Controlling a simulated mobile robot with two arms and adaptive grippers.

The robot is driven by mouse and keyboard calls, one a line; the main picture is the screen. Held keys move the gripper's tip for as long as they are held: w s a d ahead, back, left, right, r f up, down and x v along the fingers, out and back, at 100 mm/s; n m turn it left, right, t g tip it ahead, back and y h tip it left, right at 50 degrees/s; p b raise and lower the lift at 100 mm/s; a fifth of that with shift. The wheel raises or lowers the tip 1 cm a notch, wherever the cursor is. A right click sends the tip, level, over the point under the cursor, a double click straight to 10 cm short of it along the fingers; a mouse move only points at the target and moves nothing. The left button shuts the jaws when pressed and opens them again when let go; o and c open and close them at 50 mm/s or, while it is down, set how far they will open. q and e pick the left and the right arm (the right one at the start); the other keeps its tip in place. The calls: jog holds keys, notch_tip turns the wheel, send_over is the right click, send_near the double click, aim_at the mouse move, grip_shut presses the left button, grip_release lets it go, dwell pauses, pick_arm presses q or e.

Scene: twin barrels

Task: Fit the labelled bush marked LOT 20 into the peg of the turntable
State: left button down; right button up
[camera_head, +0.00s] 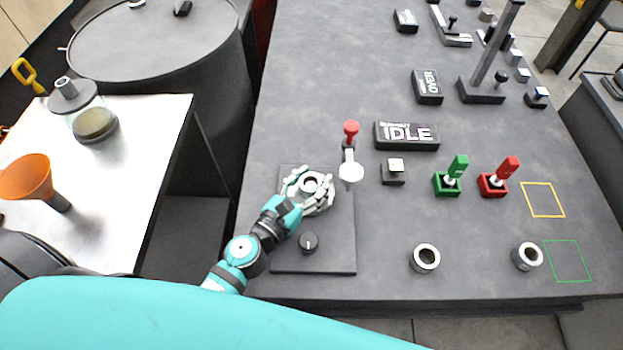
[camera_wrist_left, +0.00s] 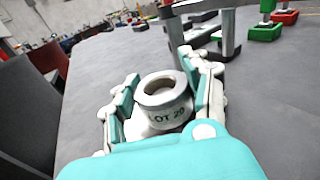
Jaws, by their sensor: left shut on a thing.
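My left gripper (camera_head: 309,192) is shut on a pale ring-shaped bush (camera_head: 312,182) and holds it above the dark plate of the turntable unit (camera_head: 335,258). In the left wrist view the bush (camera_wrist_left: 163,102) stands upright between the fingers of my left gripper (camera_wrist_left: 165,98), its open bore up and the print LOT 20 facing the camera. The fingers and bush cover the turntable's disc and peg, so I cannot tell whether the bush is around the peg or above it. A black knob (camera_head: 309,242) sits on the plate's front part. My right gripper is not in view.
A red-topped post with a white round end (camera_head: 351,172) stands close beside the gripper. Two other bushes (camera_head: 425,258) (camera_head: 527,256) stand at the front right. An IDLE sign (camera_head: 406,136), a green lever (camera_head: 457,168) and a red lever (camera_head: 505,170) stand behind them.

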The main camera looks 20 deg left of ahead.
pick_arm(q)
jog(key=shift+f, duration=0.2)
jog(key=shift+c, duration=2.2)
grip_release()
